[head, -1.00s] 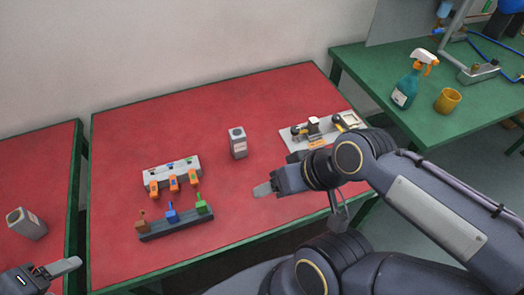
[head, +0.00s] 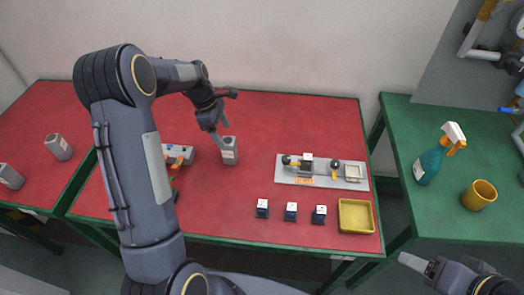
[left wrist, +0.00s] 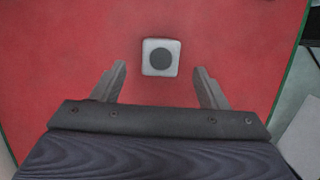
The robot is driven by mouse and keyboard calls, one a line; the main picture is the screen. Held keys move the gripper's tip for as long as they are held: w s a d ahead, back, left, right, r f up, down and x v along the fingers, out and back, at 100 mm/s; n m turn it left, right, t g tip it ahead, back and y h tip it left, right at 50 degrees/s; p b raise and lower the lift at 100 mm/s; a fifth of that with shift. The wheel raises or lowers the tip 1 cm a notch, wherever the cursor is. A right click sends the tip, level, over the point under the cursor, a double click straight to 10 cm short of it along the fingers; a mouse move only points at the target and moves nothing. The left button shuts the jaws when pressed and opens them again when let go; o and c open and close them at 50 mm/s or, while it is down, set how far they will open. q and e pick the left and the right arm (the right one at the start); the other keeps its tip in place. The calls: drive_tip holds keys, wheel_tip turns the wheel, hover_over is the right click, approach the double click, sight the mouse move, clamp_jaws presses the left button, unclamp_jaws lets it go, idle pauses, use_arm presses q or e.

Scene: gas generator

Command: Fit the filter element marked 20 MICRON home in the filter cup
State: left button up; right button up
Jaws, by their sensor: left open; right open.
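A grey box-shaped piece (head: 229,152) with a pale label stands upright on the red table. Its marking is too small to read. In the left wrist view its light square top (left wrist: 149,70) with a dark round centre lies just beyond the fingertips. My left gripper (head: 217,128) is open above and close to this piece; contact cannot be told. Two similar grey pieces (head: 59,147) (head: 10,177) stand on the left table, labels unreadable. My right gripper (head: 418,264) is open and apart from everything at the lower right. I cannot identify a filter cup with certainty.
A light fixture plate (head: 325,182), several small dark blocks with white tops (head: 291,211) and a yellow tray (head: 356,216) occupy the right half. My left arm partly hides a connector rack (head: 180,153). A spray bottle (head: 432,163) and yellow mug (head: 478,195) stand on the green table.

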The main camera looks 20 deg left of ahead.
sight(227, 140)
use_arm(q)
drive_tip(key=p+x, duration=0.2)
drive_tip(key=x, duration=0.5)
drive_tip(key=shift+d+f, duration=0.1)
drive_tip(key=shift+f, duration=0.35)
drive_tip(key=shift+c, duration=0.5)
drive_tip(key=c, duration=1)
drive_tip(key=shift+r, duration=0.2)
